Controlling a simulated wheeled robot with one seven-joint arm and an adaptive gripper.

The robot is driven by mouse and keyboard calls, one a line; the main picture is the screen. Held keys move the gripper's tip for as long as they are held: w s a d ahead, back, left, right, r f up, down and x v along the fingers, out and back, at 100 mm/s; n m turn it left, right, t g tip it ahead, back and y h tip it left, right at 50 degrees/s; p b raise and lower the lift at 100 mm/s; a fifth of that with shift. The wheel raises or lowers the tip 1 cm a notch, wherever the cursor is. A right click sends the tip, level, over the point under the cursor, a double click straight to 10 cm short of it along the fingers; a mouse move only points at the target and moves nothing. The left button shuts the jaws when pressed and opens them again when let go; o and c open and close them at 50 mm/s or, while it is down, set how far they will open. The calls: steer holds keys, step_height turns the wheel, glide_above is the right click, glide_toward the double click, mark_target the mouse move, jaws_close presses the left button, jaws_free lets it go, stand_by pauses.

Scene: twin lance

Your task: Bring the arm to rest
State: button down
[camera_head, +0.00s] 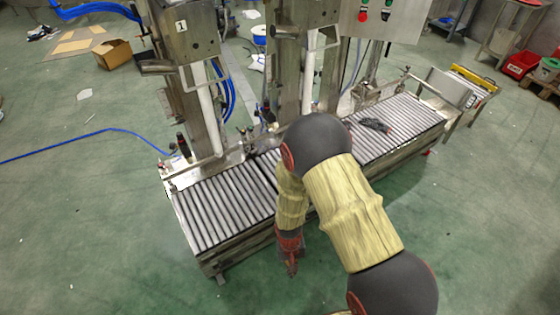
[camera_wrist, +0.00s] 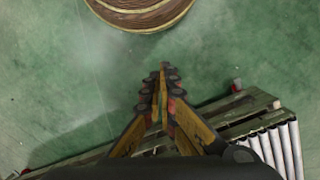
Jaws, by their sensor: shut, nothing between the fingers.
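My arm reaches over the floor in front of the roller conveyor in the head view, bent down at the elbow. My gripper (camera_head: 291,270) hangs in front of the conveyor's near edge, pointing down. In the wrist view my gripper (camera_wrist: 163,70) shows its fingertips together, with nothing between them. Green floor lies beyond the tips. Part of the conveyor behind my arm is hidden in the head view.
The roller conveyor (camera_head: 215,212) runs from left to upper right, with a dark object (camera_head: 375,125) on its far rollers. Machine columns stand behind it. A round wooden-looking object (camera_wrist: 140,12) is at the wrist view's top.

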steer(key=s+d+r+t, duration=0.2)
steer(key=d+r, duration=0.2)
steer(key=r, duration=1.3)
steer(key=s+d+r+m+t, duration=0.1)
steer(key=d+r, duration=0.4)
steer(key=r, duration=1.2)
steer(key=s+d+r+t+p, duration=0.1)
steer(key=s+d+r+t, duration=0.2)
steer(key=r, duration=1.4)
steer(key=shift+s+d+r+t+y, duration=0.25)
steer(key=shift+d+r+t+y, duration=0.15)
steer(key=shift+d+t, duration=0.6)
steer(key=shift+d, duration=0.2)
